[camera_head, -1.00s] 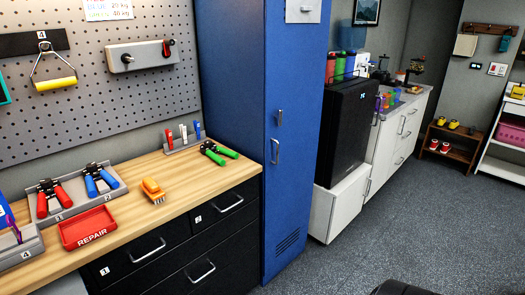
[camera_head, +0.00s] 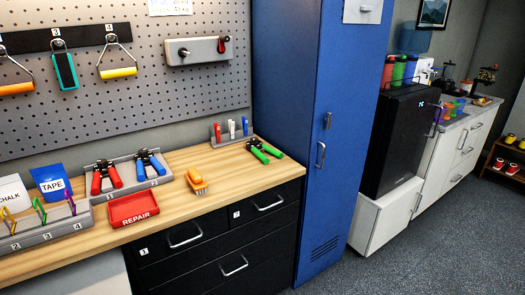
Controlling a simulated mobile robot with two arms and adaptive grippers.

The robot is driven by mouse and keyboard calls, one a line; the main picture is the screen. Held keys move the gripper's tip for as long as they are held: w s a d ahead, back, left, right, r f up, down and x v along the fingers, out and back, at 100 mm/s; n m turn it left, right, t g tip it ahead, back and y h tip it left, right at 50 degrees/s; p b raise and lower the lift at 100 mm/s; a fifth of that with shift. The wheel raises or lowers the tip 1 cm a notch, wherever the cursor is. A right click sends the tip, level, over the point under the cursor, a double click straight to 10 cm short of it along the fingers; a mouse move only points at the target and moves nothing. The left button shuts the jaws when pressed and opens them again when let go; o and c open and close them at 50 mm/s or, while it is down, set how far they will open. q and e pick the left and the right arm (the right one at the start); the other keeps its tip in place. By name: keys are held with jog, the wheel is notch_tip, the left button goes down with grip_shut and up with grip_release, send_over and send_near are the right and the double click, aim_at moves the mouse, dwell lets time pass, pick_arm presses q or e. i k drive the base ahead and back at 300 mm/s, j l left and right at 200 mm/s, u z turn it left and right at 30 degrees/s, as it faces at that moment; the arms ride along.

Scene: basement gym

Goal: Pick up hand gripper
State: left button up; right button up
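Three hand grippers show on the wooden bench top. The red-handled hand gripper (camera_head: 105,178) and the blue-handled hand gripper (camera_head: 151,165) sit side by side in a grey numbered holder (camera_head: 128,184). The green-handled hand gripper (camera_head: 265,151) lies loose on the bench near its right end, close to the blue locker. Neither of my grippers is in the head view.
A red REPAIR tray (camera_head: 134,208) and an orange brush (camera_head: 196,182) lie on the bench (camera_head: 222,163). A small rack (camera_head: 232,131) stands behind the green hand gripper. The blue locker (camera_head: 308,130) rises at the bench's right end. Grey floor (camera_head: 425,245) lies open at lower right.

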aim_at(257, 149)
jog(key=i+l+u, duration=0.15)
jog(key=i+l, duration=0.15)
jog(key=i+l+u, duration=0.35)
jog(key=l, duration=0.4)
jog(key=i+l+u, duration=0.15)
jog(key=i+l, duration=0.15)
jog(key=l, duration=0.1)
